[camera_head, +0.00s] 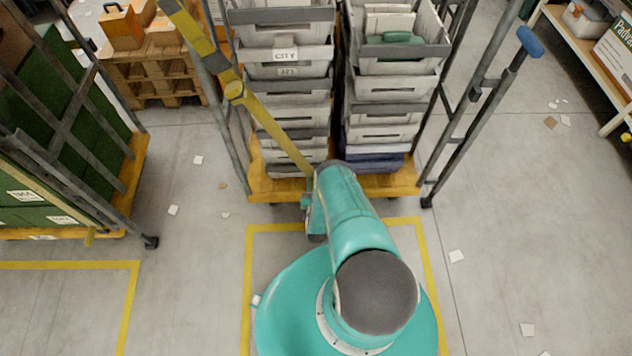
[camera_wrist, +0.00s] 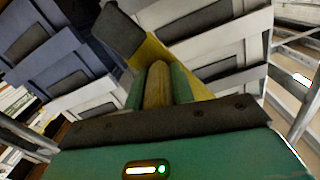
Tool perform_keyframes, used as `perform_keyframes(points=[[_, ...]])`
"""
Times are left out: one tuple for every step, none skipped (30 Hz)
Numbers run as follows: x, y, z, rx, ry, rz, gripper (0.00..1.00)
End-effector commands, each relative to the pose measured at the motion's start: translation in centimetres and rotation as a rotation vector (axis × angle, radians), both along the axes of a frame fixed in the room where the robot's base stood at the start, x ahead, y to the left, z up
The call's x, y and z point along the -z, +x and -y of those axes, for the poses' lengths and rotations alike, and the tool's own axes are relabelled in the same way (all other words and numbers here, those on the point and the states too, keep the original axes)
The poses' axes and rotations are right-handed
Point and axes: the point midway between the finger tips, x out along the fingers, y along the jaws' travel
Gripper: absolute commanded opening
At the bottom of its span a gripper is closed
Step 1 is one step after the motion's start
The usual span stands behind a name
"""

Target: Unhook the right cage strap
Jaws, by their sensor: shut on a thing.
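The yellow cage strap (camera_head: 275,132) runs slanting down from the cage's left post, across the front of the stacked crates, to the end of my arm. A buckle (camera_head: 235,91) sits on it near the left post. In the wrist view, my gripper (camera_wrist: 158,78) has its two green fingers closed on a tan-yellow piece of the strap. The yellow webbing (camera_wrist: 150,54) spreads behind the fingertips, with a dark flat end piece (camera_wrist: 119,32) at upper left. In the head view my arm hides the gripper. The cage's right post (camera_head: 480,92) shows no strap on it.
The roll cage has a yellow base (camera_head: 270,186) and holds grey crates (camera_head: 396,86) in two stacks. Another cage with green crates (camera_head: 60,90) stands left. A shelf (camera_head: 590,60) is at far right. Floor either side is open, with paper scraps.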

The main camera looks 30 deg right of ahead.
Motion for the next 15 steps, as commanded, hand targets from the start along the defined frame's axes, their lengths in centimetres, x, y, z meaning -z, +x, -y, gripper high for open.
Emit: perform_keyframes(points=[[-0.13, 0.13, 0.04, 0.000, 0.000, 0.006, 0.00], [-0.12, 0.12, 0.03, 0.000, 0.000, 0.007, 0.00], [-0.12, 0.10, 0.04, 0.000, 0.000, 0.007, 0.00], [-0.12, 0.10, 0.05, 0.001, 0.000, 0.007, 0.00], [-0.12, 0.08, 0.05, 0.001, 0.000, 0.007, 0.00], [-0.13, 0.07, 0.07, 0.001, 0.000, 0.007, 0.00], [-0.13, 0.07, 0.07, 0.001, 0.000, 0.007, 0.00], [-0.14, 0.07, 0.07, 0.001, 0.000, 0.008, 0.00], [-0.14, 0.08, 0.08, 0.001, 0.000, 0.008, 0.00], [-0.14, 0.09, 0.07, 0.001, 0.000, 0.008, 0.00], [-0.14, 0.09, 0.07, 0.001, 0.000, 0.008, 0.00], [-0.13, 0.11, 0.06, 0.001, 0.000, 0.008, 0.26], [-0.14, 0.12, 0.05, 0.001, 0.000, 0.008, 0.32], [-0.14, 0.12, 0.05, 0.001, 0.000, 0.008, 0.38], [-0.12, 0.14, 0.03, 0.001, 0.000, 0.007, 0.46]])
